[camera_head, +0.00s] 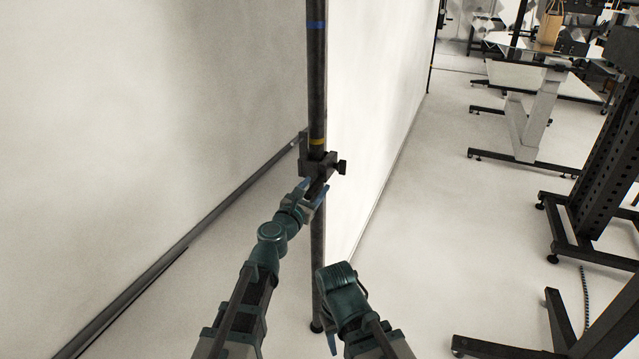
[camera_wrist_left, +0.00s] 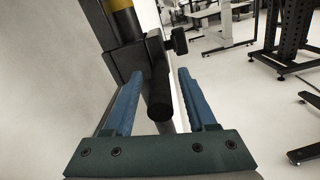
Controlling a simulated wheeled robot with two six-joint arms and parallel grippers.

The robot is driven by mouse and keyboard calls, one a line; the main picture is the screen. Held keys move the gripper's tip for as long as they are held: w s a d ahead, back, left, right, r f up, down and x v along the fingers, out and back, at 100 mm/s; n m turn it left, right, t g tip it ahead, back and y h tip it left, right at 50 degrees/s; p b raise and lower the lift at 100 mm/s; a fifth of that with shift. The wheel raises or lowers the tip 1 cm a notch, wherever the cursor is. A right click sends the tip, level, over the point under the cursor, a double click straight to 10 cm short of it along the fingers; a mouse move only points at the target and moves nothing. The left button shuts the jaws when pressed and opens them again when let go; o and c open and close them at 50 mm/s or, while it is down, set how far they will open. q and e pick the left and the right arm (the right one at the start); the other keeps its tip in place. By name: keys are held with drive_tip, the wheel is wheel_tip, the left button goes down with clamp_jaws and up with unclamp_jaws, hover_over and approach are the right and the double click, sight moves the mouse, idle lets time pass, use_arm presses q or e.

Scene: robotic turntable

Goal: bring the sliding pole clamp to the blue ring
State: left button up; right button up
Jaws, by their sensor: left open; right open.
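The dark sliding clamp (camera_head: 319,165) sits around the upright dark pole (camera_head: 317,85), with a knob (camera_head: 342,167) on its right side. The blue ring (camera_head: 316,25) is high on the pole, well above the clamp. A yellow ring (camera_head: 317,141) is just above the clamp. My left gripper (camera_head: 314,190) is at the clamp, fingers open. In the left wrist view, the clamp's round handle (camera_wrist_left: 159,95) points toward me between the two blue fingers (camera_wrist_left: 162,100), with gaps on both sides. My right gripper (camera_head: 330,343) is low beside the pole, mostly hidden behind its own wrist.
White panels (camera_head: 180,90) stand behind the pole on both sides, with a dark rail (camera_head: 185,248) along the left panel's foot. Dark metal stands (camera_head: 590,235) and tables (camera_head: 535,80) are at the right. The floor (camera_head: 430,225) between is clear.

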use_arm(q)
drive_tip(key=shift+x, duration=0.85)
clamp_jaws()
idle(0.8)
